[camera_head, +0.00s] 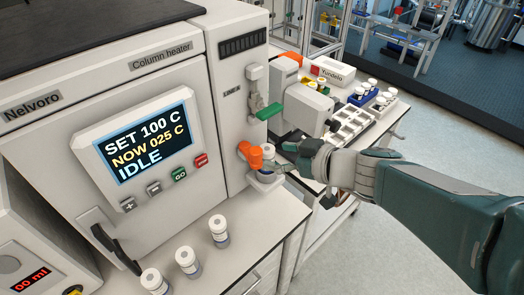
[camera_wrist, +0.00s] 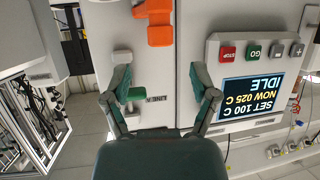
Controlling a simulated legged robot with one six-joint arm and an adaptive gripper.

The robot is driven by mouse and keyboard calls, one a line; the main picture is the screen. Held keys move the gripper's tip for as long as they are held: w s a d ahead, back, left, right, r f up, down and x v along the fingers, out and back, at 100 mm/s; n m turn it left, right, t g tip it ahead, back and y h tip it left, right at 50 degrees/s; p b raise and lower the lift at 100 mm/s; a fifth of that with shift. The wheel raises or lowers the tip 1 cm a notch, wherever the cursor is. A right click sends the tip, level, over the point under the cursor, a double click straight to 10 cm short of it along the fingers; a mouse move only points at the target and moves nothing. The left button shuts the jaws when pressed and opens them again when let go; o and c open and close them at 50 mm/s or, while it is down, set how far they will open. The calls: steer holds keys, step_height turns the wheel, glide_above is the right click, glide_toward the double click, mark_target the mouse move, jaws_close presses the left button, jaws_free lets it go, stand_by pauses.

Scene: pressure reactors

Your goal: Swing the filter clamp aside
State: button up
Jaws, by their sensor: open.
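An orange fitting (camera_head: 251,153), which I take to be the filter clamp, sticks out low on the front of the white column heater's side panel. It also shows at the top of the wrist view (camera_wrist: 159,22) as orange blocks. My gripper (camera_head: 283,158) is just right of it in the head view, open and empty. In the wrist view the two fingers of my gripper (camera_wrist: 167,83) are spread wide, with bare panel between them. The orange fitting lies beyond the fingertips and apart from them. Its far side is hidden.
A vial (camera_head: 266,170) stands below the fitting. Several vials line the front counter. A grey device (camera_head: 307,107) and rack stand behind my gripper. The floor at right is clear.

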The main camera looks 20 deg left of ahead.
steer(key=shift+v, duration=2.65)
